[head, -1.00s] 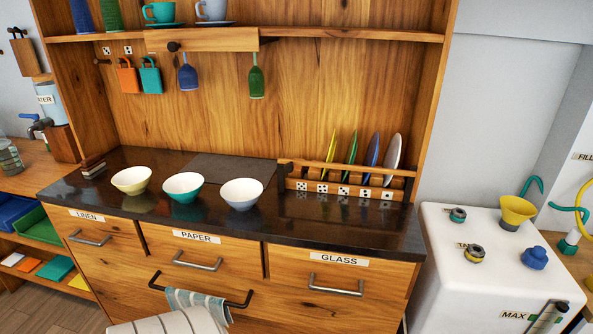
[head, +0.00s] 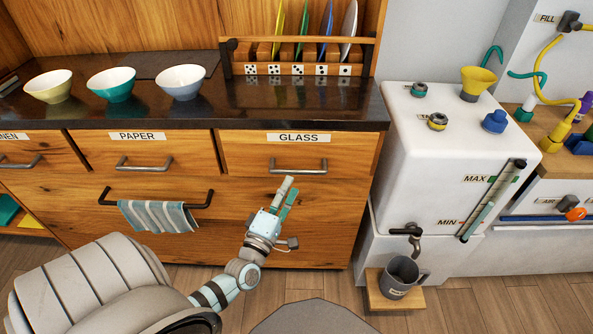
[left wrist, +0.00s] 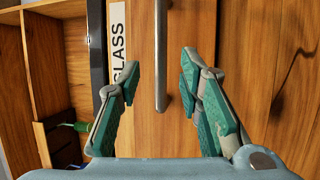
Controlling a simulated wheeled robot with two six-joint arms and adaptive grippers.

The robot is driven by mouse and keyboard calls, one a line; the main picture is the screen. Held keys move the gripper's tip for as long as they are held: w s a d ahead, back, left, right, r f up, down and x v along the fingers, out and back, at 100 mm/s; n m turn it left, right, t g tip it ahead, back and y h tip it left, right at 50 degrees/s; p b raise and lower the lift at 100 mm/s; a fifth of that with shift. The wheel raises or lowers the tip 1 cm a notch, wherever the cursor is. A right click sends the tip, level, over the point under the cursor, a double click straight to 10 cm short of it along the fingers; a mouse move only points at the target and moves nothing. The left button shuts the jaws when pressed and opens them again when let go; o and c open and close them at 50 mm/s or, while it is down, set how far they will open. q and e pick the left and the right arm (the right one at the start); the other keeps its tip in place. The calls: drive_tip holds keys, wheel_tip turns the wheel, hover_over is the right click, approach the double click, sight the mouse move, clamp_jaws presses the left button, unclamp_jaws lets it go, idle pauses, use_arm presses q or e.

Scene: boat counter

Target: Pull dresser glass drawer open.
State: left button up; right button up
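The glass drawer (head: 245,150) is shut in the dresser front, under its GLASS label (head: 298,138). Its grey bar handle (head: 298,166) runs level across the front. My left gripper (head: 287,190) is just below and in front of this handle in the head view. In the left wrist view the open, empty fingers (left wrist: 160,72) stand apart on both sides of the handle's line, and the handle (left wrist: 160,45) shows between them. Whether the fingers are far enough forward to surround the bar is hard to tell. My right gripper is out of view.
The paper drawer (head: 95,150) is shut at the left. A towel (head: 158,216) hangs on a dark rail below it. A white tank (head: 440,150) stands right of the dresser, with a mug (head: 400,278) under its tap. Bowls and a plate rack (head: 300,62) stand on the counter.

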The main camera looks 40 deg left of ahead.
sight(297, 171)
use_arm(q)
drive_tip(key=x, duration=0.6)
drive_tip(key=shift+w, duration=0.25)
drive_tip(key=shift+c, duration=0.6)
clamp_jaws()
